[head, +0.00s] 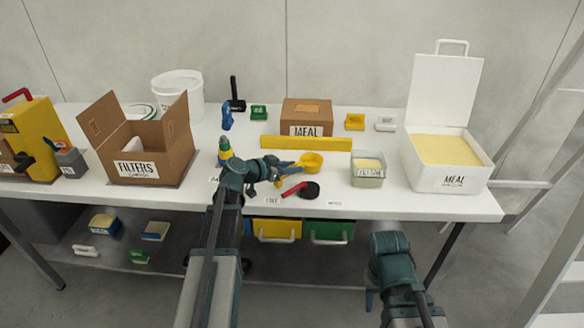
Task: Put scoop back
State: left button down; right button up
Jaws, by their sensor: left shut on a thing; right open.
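A yellow scoop (311,160) with a round bowl is over the middle of the white table, its handle pointing left. My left gripper (283,172) is shut on the scoop's handle; the fingers partly hide the handle. I cannot tell whether the scoop touches the table. An open white MEAL box (452,177) filled with pale yellow meal stands at the right, its lid raised. My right gripper (371,299) is open, low in front of the table; its fingers are mostly hidden by its own wrist.
A clear tub (367,178) of yellow contents stands left of the MEAL box. A black disc with a red handle (308,190) lies near the front edge. Behind are a yellow bar (306,143) and a brown MEAL carton (307,117). An open FILTERS carton (140,166) stands left.

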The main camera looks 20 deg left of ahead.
pick_arm(q)
jog(key=shift+f+b, duration=0.3)
jog(key=shift+f, duration=0.1)
jog(key=c, duration=0.5)
grip_release()
jog(key=shift+s, duration=0.1)
jog(key=p+v, duration=0.5)
jog(key=v, duration=0.8)
jog(key=shift+s+r, duration=0.1)
jog(key=shift+r, duration=0.05)
jog(key=shift+s+a, duration=0.15)
